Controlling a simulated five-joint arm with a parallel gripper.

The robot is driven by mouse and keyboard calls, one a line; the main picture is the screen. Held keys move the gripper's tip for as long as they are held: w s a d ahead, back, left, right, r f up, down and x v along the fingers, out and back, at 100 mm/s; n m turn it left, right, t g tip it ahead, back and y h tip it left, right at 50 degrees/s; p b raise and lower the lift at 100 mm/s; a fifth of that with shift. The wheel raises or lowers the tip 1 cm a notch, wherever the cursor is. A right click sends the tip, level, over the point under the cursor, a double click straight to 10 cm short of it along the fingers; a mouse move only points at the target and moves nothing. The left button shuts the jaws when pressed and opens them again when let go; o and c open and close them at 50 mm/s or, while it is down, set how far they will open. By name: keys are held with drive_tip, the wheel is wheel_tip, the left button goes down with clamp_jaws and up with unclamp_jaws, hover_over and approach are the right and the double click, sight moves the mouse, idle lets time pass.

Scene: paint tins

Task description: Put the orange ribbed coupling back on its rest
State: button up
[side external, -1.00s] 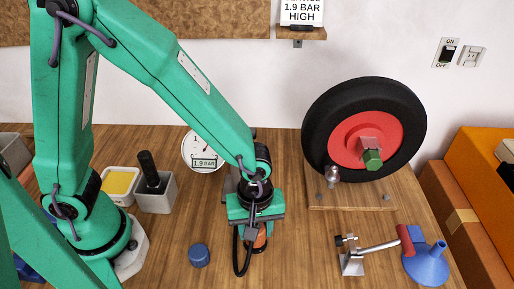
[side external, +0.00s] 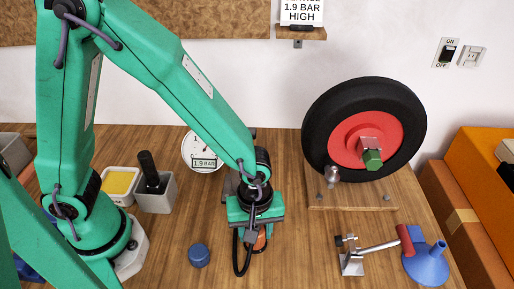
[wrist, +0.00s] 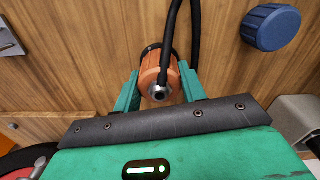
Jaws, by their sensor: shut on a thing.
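The orange ribbed coupling (side external: 262,238) is between the fingers of my gripper (side external: 256,241), low over the wooden bench in front of the gauge. In the wrist view my gripper (wrist: 158,88) is shut on the coupling (wrist: 149,77), with one green finger on each side. A metal nozzle end of the coupling points toward the wrist camera. A black hose runs beside it. In the side view my gripper hides most of the coupling, and I cannot tell whether it touches the bench. I cannot make out its rest for certain.
A blue cap (side external: 199,255) stands left of my gripper. Behind are a round gauge (side external: 201,151) and a grey bin (side external: 156,195). To the right are a metal clamp with a red handle (side external: 404,240), a blue funnel (side external: 427,265) and a wheel (side external: 320,120) on a board.

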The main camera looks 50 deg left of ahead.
drive_tip(key=o, duration=0.9)
drive_tip(key=shift+o, duration=0.2)
drive_tip(key=shift+r, duration=0.15)
drive_tip(key=shift+r, duration=3.75)
drive_tip(key=shift+w+a+r, duration=0.15)
drive_tip(key=shift+a+r, duration=0.25)
drive_tip(key=s+a+r+m+t, duration=0.2)
drive_tip(key=a+r+m, duration=0.3)
drive_tip(key=a+r, duration=0.2)
drive_tip(key=s+a+r+m+t, duration=0.2)
drive_tip(key=a+r+m, duration=0.4)
drive_tip(key=a, duration=0.6)
drive_tip(key=shift+s+r+t, duration=0.4)
drive_tip(key=shift+r+t, duration=0.05)
drive_tip(key=shift+t, duration=0.35)
